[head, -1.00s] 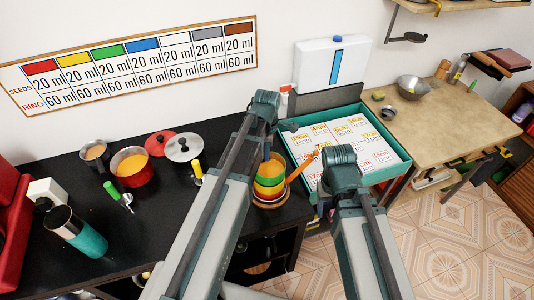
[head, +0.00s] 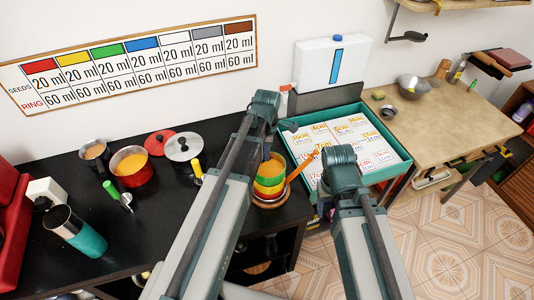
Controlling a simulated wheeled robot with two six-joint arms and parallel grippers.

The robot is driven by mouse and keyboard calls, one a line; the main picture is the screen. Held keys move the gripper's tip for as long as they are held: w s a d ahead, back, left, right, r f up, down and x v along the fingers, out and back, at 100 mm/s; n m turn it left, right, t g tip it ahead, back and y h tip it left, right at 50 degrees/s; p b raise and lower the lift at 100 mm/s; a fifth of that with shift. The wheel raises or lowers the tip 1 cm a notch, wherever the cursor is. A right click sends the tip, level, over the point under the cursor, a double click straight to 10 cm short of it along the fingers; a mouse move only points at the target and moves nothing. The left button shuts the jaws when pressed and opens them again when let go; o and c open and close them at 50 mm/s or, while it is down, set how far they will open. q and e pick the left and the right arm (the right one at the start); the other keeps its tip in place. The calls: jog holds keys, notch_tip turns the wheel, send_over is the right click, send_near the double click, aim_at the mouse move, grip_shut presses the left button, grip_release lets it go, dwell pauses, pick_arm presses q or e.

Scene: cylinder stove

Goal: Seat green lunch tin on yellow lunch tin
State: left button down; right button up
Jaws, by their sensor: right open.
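A stack of round tins stands at the right end of the black counter, partly behind my left arm. The green lunch tin (head: 270,181) shows as a green band with an orange-yellow inside above it. The yellow lunch tin (head: 269,189) shows as a yellow band right under the green one, with a red band lower down. I cannot tell if the green tin is fully seated. My left arm bends down toward the stack, and its fingers are hidden there. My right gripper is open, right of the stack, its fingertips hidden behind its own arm.
The stack stands on a round brown board (head: 282,201). A teal tray (head: 401,175) of number cards lies to the right. On the counter (head: 150,225) at the left are a red pot (head: 132,168), a grey lid (head: 183,147) and a teal cup (head: 85,238).

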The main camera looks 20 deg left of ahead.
pick_arm(q)
jog(key=shift+f+b, duration=0.4)
jog(key=shift+f, duration=0.1)
jog(key=c, duration=1.4)
grip_release()
jog(key=shift+r, duration=0.1)
jog(key=shift+o, duration=0.2)
jog(key=shift+r, duration=0.1)
notch_tip(320, 180, up, 11)
jog(key=p, duration=1.1)
